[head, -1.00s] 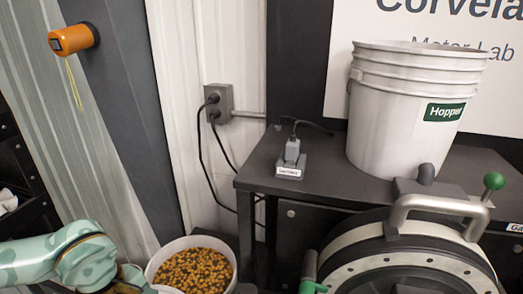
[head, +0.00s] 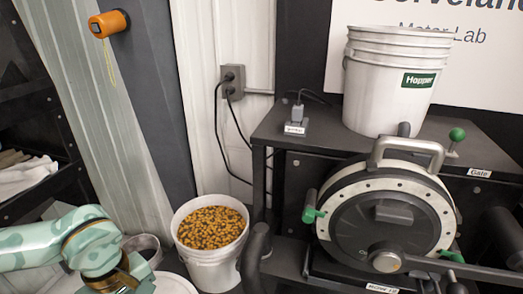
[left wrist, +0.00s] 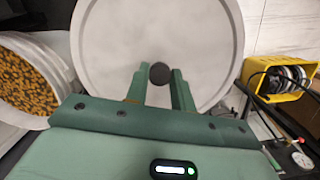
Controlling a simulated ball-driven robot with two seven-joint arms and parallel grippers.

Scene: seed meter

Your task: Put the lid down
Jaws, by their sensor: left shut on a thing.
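The lid (left wrist: 115,40) is a large pale round disc with a raised rim and a small dark knob (left wrist: 160,73) at its middle. It fills the upper middle of the left wrist view. My left gripper (left wrist: 159,82) is shut on this knob, one green finger on each side. In the head view my left arm comes in at the lower left, with its fingers out of sight. A white rounded piece (head: 176,284) beside it at the bottom edge looks like part of the lid. What lies under the lid is hidden. My right gripper is not in view.
A white bucket of yellow and dark seeds (head: 211,228) stands close to the right of my left arm. The round seed meter (head: 385,225) and the Hopper bucket (head: 395,85) are further right. A yellow bin (left wrist: 275,78) shows in the left wrist view.

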